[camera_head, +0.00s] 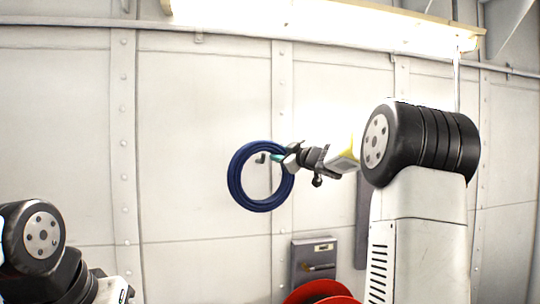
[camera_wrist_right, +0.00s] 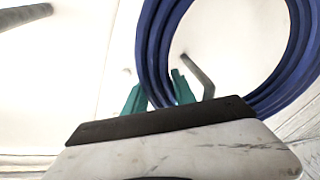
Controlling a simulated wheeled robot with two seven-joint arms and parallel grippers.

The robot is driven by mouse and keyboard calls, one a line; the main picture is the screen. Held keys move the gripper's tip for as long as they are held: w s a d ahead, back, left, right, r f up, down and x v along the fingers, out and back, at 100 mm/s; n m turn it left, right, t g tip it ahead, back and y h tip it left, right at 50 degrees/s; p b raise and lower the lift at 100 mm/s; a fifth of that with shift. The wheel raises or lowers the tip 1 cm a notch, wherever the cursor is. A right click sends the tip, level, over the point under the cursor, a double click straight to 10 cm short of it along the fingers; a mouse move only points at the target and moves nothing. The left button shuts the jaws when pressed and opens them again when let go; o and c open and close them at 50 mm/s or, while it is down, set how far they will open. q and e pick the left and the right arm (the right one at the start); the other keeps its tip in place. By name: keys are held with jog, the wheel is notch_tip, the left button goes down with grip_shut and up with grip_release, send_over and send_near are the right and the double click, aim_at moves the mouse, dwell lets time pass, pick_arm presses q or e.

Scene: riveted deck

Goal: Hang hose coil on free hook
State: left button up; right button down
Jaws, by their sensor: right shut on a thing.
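The dark blue hose coil (camera_head: 234,182) hangs upright in front of the pale wall, near the middle of the head view. My right gripper (camera_head: 278,157) is shut on its upper right side. In the right wrist view the coil (camera_wrist_right: 149,45) passes between the teal fingers of my right gripper (camera_wrist_right: 160,92). A dark hook (camera_head: 261,158) shows inside the ring's opening, and a grey bent hook (camera_wrist_right: 200,75) shows there in the wrist view. I cannot tell whether the coil touches it. My left gripper is out of view; only my left arm shows at bottom left.
Another grey rod (camera_wrist_right: 25,14) stands at the upper left of the wrist view. A grey wall box (camera_head: 314,258) and a red reel (camera_head: 320,292) are below the coil. The riveted wall (camera_head: 190,120) left of the coil is clear. A bright lamp (camera_head: 320,18) hangs above.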

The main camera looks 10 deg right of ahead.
jog(key=shift+w, duration=1.45)
jog(key=shift+w+a+f, duration=0.1)
jog(key=shift+w+f, duration=0.25)
jog(key=shift+f, duration=0.3)
jog(key=shift+w+f, duration=0.35)
jog(key=shift+f, duration=0.3)
jog(key=shift+f, duration=0.1)
jog(key=c, duration=0.9)
grip_release()
jog(key=shift+c, duration=0.2)
jog(key=shift+f, duration=0.15)
